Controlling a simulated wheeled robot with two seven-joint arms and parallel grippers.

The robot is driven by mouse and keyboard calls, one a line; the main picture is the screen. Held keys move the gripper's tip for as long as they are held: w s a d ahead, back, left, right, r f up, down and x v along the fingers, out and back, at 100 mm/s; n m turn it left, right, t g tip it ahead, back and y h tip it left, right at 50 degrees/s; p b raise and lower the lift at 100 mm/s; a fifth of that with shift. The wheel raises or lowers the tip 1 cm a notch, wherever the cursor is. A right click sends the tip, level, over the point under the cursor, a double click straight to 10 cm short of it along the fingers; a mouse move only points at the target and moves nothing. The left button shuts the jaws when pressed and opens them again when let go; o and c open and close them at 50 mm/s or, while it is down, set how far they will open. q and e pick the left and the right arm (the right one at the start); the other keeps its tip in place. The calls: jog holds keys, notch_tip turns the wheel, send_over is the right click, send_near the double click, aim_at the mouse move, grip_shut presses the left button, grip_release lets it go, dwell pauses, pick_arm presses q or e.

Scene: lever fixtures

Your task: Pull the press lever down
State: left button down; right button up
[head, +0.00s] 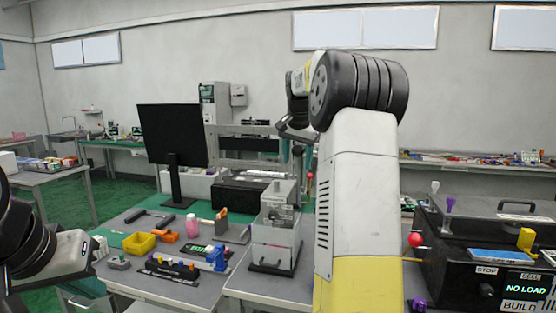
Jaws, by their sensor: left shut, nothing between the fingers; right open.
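A red ball knob (415,240) stands at the left side of a black machine (455,262) at the right, with a tan rod by it; my arm hides part of this area. A second, smaller red ball (311,176) sits further back on a thin stem, left of my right arm. I cannot tell for sure which is the press lever. My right gripper (296,154) hangs beyond my raised arm, small and partly hidden, with teal fingers apart near the smaller red ball; I see no contact. My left arm shows at the left edge, its gripper out of view.
The black machine has a display reading NO LOAD. Green floor shows at left.

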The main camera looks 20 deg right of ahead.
jog(key=shift+f, duration=0.1)
grip_shut()
dwell(1.4)
